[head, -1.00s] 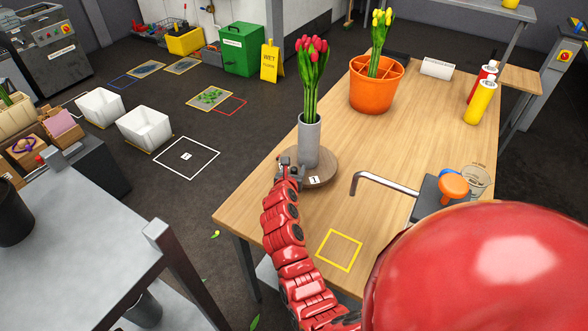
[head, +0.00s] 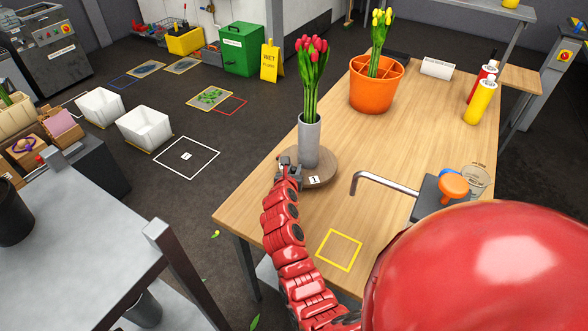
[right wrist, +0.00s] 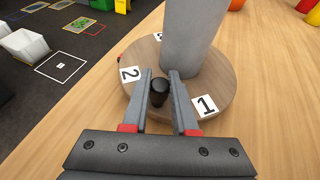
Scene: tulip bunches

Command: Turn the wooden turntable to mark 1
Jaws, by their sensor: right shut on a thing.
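The round wooden turntable (head: 326,172) sits on the wooden table and bears a grey vase (head: 309,141) of red tulips (head: 312,75). In the right wrist view the turntable (right wrist: 222,88) shows label 1 (right wrist: 206,106) right of my fingers and label 2 (right wrist: 131,74) left of them. A third label (right wrist: 158,37) is partly hidden behind the vase. A small red mark (right wrist: 122,58) shows at the far left rim. My right gripper (head: 287,165) is at the turntable's near-left edge. Its fingers (right wrist: 161,84) are shut on the upright black knob (right wrist: 160,93). My left gripper is not in view.
An orange pot (head: 376,95) with yellow tulips stands behind to the right. A bent metal pipe (head: 385,185) reaches toward the turntable from the right. A yellow square outline (head: 339,250) marks the bare table front. Bottles (head: 480,103) stand at the far right.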

